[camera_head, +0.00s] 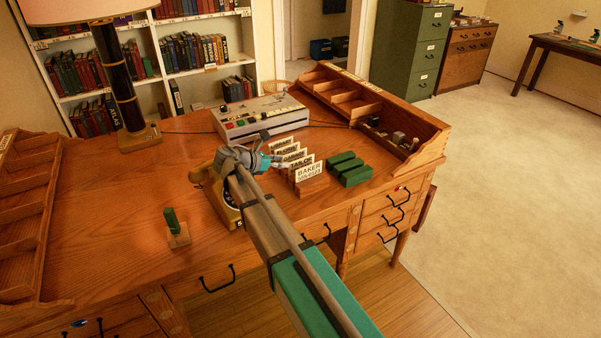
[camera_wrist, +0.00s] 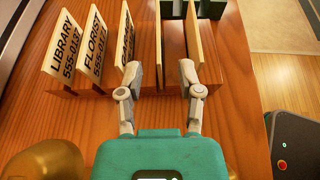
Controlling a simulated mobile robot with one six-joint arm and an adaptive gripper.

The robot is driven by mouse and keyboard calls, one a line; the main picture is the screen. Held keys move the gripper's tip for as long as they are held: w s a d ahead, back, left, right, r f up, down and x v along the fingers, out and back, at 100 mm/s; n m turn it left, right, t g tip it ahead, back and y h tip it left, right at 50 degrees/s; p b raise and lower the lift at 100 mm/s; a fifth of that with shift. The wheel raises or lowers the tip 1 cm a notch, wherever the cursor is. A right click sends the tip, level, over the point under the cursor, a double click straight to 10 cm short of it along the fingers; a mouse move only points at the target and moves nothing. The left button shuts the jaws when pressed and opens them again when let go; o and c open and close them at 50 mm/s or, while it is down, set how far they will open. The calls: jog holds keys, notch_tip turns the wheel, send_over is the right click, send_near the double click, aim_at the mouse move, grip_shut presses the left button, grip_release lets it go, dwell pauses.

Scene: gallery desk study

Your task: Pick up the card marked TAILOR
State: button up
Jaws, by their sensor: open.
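The card marked TAILOR (camera_head: 301,162) stands upright in a row of cards on the desk, just behind the BAKER card (camera_head: 311,173), which partly covers it. In the wrist view a card seen nearly edge-on, which by its place in the row is TAILOR (camera_wrist: 158,38), stands between the fingers of my gripper (camera_wrist: 160,72). Its lettering cannot be read there. My gripper is open, with one finger by the GARAGE card (camera_wrist: 126,38) and the other by the BAKER card (camera_wrist: 194,38). Contact cannot be told. In the head view my gripper (camera_head: 277,162) is left of the row.
The LIBRARY card (camera_wrist: 65,42) and FLORIST card (camera_wrist: 94,42) stand farther left in the wrist view. Dark green blocks (camera_head: 348,168) lie right of the cards. A switch console (camera_head: 260,117) is behind. A brass-coloured object (camera_head: 229,210) stands close beside my arm. The desk's left middle is mostly clear.

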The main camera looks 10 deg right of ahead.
aim_at(294, 163)
jog(key=shift+w+d+f, duration=0.15)
jog(key=shift+d, duration=0.2)
jog(key=shift+f+b+x, duration=0.25)
jog(key=shift+b+x, duration=1)
jog(key=shift+x, duration=1.35)
jog(key=shift+a, duration=0.1)
grip_shut()
